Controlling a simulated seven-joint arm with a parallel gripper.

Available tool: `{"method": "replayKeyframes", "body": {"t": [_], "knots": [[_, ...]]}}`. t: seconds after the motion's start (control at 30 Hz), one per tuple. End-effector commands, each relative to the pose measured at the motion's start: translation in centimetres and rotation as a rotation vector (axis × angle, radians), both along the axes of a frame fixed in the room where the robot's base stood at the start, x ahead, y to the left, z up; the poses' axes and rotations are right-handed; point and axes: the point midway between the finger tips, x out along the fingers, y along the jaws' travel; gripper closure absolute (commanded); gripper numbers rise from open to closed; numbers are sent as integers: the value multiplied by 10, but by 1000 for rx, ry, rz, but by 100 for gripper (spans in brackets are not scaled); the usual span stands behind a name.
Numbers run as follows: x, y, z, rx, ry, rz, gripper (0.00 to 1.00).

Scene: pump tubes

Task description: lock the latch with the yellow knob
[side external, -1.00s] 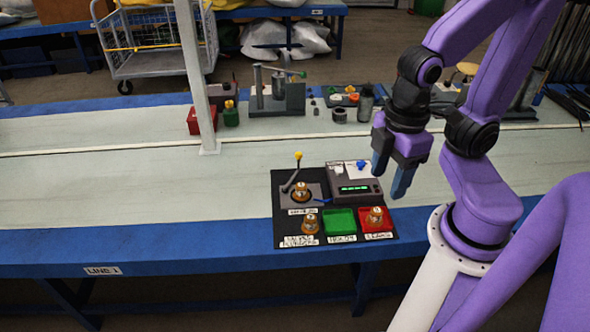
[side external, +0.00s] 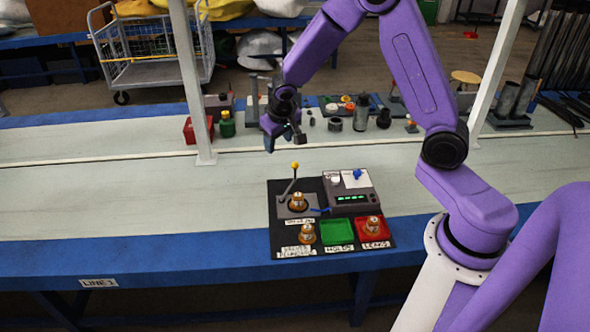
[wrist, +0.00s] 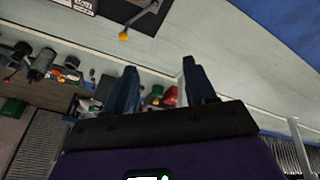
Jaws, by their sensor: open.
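The latch's yellow knob (side external: 295,166) tops a grey lever that stands up and leans slightly, at the back left of the black board (side external: 285,228). A brass fitting (side external: 298,201) sits beside the lever's foot. The yellow knob also shows in the wrist view (wrist: 123,36), near the top. My gripper (side external: 268,142) is above the bench, behind and left of the knob, apart from it. In the wrist view my blue fingers (wrist: 157,72) are spread with nothing between them.
A grey box with a green display (side external: 350,197) stands right of the latch. A green tray (side external: 338,231) and a red tray (side external: 373,228) holding a brass fitting lie in front. A white post (side external: 196,90) rises left of my gripper. Bench left of the board is clear.

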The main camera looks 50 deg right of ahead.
Motion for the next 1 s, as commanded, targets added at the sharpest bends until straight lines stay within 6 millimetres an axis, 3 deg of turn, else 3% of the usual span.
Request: {"method": "replayKeyframes", "body": {"t": [0.2, 0.4, 0.5, 0.87, 1.0], "knots": [[39, -65, -48, 45, -52, -240, 45], [52, -119, -90, 99, -88, -424, 45], [53, -136, -104, 120, -98, -485, 45], [56, -153, -127, 139, -108, -535, 45], [61, -157, -145, 140, -107, -534, 45]]}}
